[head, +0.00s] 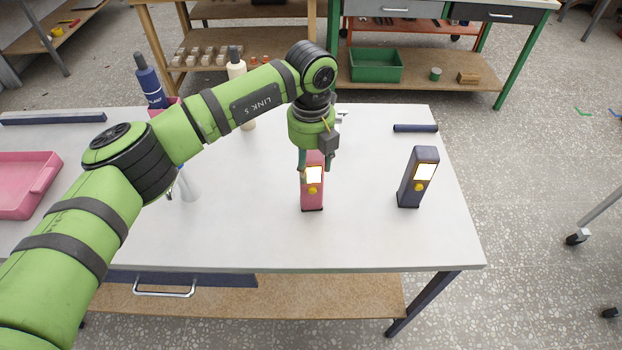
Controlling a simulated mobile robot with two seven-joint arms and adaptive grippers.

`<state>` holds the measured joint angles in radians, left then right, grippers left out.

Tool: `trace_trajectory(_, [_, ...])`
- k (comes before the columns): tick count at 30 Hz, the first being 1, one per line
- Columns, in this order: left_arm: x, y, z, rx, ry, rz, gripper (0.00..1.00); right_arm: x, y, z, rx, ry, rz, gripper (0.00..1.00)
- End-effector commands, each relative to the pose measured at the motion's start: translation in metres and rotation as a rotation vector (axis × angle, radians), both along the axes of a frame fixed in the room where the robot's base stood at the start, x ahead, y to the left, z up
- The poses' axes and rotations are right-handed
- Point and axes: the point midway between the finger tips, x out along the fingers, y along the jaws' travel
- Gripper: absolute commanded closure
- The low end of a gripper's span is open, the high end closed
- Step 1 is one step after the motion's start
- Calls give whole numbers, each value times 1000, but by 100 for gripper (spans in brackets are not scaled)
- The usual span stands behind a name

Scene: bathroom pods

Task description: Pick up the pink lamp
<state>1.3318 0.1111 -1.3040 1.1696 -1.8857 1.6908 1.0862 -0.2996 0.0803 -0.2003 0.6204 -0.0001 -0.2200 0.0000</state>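The gripper body hides the lamp's top edge. I cannot tell whether the fingers are closed on the lamp or only beside it. A similar dark blue lamp (406,192) stands upright to the right, apart from the gripper. My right gripper is not in view.
A white cone-shaped bottle (189,186), a dark blue bottle (149,85) and a cream bottle (237,70) stand left of the lamp, partly behind my arm. A pink tray (25,190) lies far left. A dark bar (415,128) lies at the back right. The table's front right is clear.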

Motion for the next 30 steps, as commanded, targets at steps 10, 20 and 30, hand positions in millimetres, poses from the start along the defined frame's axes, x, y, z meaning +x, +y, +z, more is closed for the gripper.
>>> trace_trajectory(10, [0, 0, 0, 0, 1, -1, 100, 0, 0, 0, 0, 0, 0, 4])
trace_trajectory(20, [1, 0, 18, -2, -4, -1, 100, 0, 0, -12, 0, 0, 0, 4])
trace_trajectory(30, [-27, -45, 68, -1, -4, -7, 100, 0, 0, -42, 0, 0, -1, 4])
